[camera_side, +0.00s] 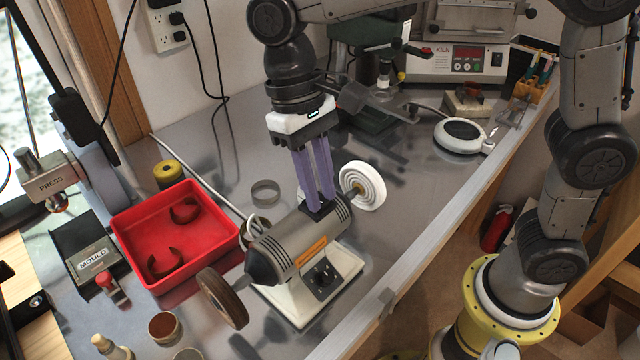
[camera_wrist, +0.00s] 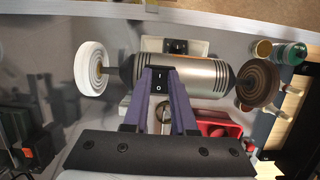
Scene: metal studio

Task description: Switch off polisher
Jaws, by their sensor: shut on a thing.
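The polisher (camera_side: 300,238) is a grey motor on a white base, with a white wheel (camera_side: 362,186) at one end and a brown wheel (camera_side: 222,298) at the other. My gripper (camera_side: 318,205) points down with its purple fingers on top of the motor. In the wrist view, the gripper (camera_wrist: 159,72) has its fingertips on both sides of a black switch marked I and O (camera_wrist: 157,82), shut on it. Another black switch (camera_wrist: 176,46) sits on the base; it also shows in the side view (camera_side: 323,276). I cannot tell which way either switch is set.
A red tray (camera_side: 125,222) with dark curved pieces lies left of the polisher. A mould box (camera_side: 92,258) and a press (camera_side: 55,185) stand farther left. A kiln (camera_side: 455,62) and a round white-rimmed device (camera_side: 460,134) are at the back right. Cables hang on the wall.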

